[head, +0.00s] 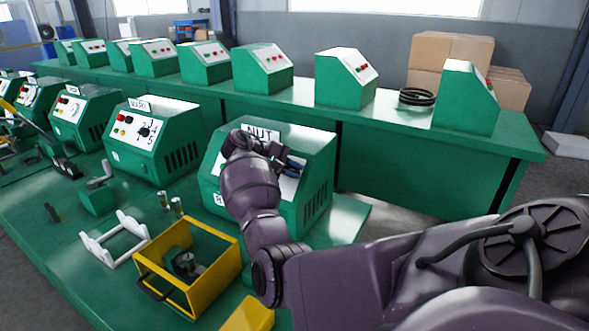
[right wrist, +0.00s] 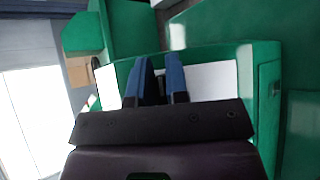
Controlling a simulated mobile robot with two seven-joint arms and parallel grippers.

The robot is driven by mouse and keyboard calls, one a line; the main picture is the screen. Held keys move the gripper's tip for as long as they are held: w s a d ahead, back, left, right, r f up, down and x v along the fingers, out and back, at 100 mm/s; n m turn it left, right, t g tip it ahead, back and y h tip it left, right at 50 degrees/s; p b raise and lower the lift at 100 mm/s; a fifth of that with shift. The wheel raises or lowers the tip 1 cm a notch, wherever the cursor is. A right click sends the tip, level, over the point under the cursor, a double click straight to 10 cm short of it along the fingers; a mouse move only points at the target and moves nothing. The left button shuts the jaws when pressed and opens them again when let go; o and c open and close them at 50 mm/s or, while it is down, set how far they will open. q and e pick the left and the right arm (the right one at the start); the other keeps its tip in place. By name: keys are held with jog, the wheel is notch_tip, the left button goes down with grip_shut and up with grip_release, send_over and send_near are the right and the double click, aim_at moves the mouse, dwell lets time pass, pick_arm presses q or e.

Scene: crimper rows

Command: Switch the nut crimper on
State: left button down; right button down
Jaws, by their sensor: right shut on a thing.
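The nut crimper (head: 318,205) is a green box with a sloped white panel and a NUT sign (head: 262,132) on top. My right gripper (head: 291,165) is at this panel, and my wrist and hand hide most of the controls. In the right wrist view the blue fingers (right wrist: 160,75) point at the white panel (right wrist: 213,82). They are shut on a small dark knob (right wrist: 159,86) between them, mostly hidden by the fingers. The knob's setting and any lamp cannot be made out. My left gripper is not in view.
A similar green crimper (head: 130,160) with a dial stands to the left. A yellow open crate (head: 215,291) and a white frame (head: 113,240) are on the green bench in front. Behind, a second bench (head: 400,120) carries several green boxes and a black coil (head: 417,97).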

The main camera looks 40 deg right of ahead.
jog(key=shift+a+f, duration=0.1)
jog(key=shift+f, duration=0.2)
jog(key=c, duration=1.3)
grip_release()
jog(key=shift+c, duration=0.2)
jog(key=shift+o, duration=1.1)
jog(key=shift+w, duration=0.25)
jog(key=v, duration=1)
jog(key=shift+w+a+r, duration=0.15)
jog(key=shift+w+r, duration=0.05)
jog(key=shift+w, duration=0.05)
